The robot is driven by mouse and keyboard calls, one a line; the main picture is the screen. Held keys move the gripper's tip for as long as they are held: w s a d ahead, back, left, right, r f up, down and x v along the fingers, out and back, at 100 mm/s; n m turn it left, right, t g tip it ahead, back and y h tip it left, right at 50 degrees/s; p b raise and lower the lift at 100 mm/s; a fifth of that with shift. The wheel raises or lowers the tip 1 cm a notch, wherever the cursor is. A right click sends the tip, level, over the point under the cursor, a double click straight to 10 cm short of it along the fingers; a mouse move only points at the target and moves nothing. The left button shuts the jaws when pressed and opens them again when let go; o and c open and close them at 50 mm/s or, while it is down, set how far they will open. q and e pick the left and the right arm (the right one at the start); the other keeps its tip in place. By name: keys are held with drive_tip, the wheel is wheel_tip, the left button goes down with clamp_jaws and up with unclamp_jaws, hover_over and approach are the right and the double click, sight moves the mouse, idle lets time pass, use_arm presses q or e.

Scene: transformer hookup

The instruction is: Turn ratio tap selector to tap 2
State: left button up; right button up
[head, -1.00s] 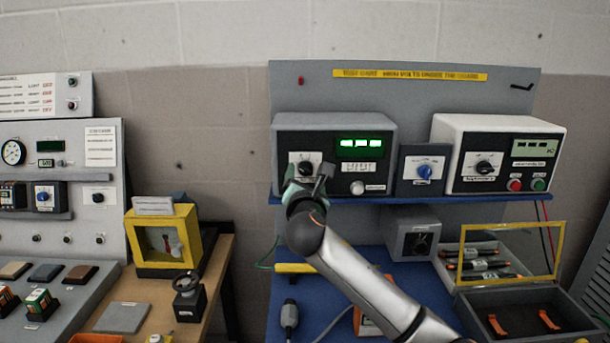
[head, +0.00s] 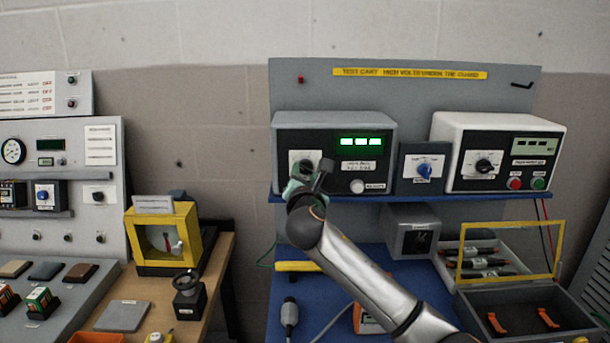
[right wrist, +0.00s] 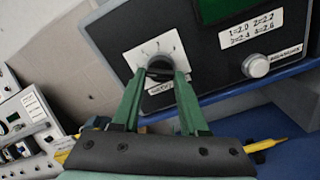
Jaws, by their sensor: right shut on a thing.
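The ratio meter (head: 392,140) is a dark grey box with a lit green display, on the blue shelf of the test cart. Its tap selector is a black knob (right wrist: 160,68) on a white dial plate (right wrist: 153,55), seen in the right wrist view. My right gripper (right wrist: 158,78) has its two green fingers on either side of the knob and is shut on it. In the head view, the right gripper (head: 304,184) covers the lower part of the dial, and part of the knob (head: 306,166) shows above it. The pointer's exact mark is too small to tell. My left gripper is out of view.
A silver round button (right wrist: 256,66) and a label with tap values (right wrist: 252,28) sit right of the dial. A blue-knobbed box (head: 424,168) and a white meter (head: 540,135) stand further right on the shelf. A yellow-framed box (head: 140,232) stands left.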

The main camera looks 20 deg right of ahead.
clamp_jaws()
drive_tip(key=shift+m, duration=0.3)
drive_tip(key=m, duration=0.2)
drive_tip(key=shift+m, duration=2.6)
drive_tip(key=shift+r, duration=0.1)
drive_tip(key=o, duration=0.9)
unclamp_jaws()
